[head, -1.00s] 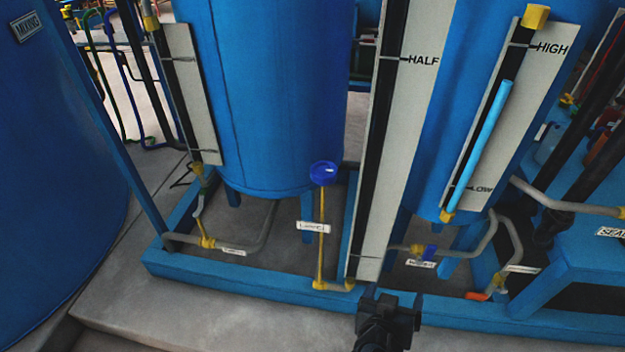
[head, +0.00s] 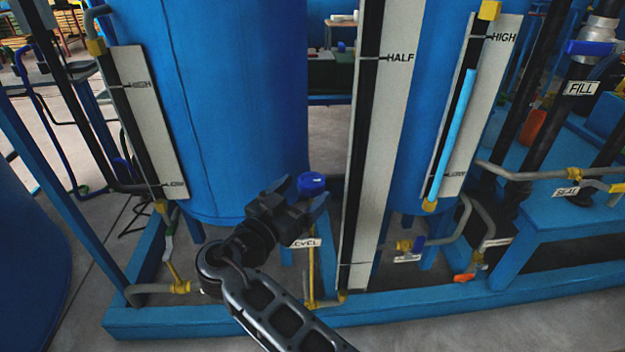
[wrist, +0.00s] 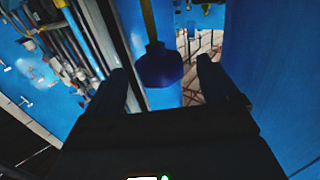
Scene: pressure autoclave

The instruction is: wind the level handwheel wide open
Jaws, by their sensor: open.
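The level handwheel is a small dark blue knob (head: 311,184) on top of a thin yellow stem, with a white LEVEL label (head: 305,243) below it. My gripper (head: 300,192) is open beside the handwheel in the head view, its fingertips very near the knob. In the wrist view the blue handwheel (wrist: 160,67) shows between and beyond the two dark fingers (wrist: 163,78), with the yellow stem behind it. I see no finger closed on it. My arm and gripper hide part of the label and stem.
A tall white gauge board marked HALF (head: 392,120) stands just right of the handwheel. Blue tanks (head: 210,100) rise behind it. A blue frame rail (head: 400,305) runs along the floor in front. A second gauge (head: 480,110) and a FILL valve (head: 590,47) are at the right.

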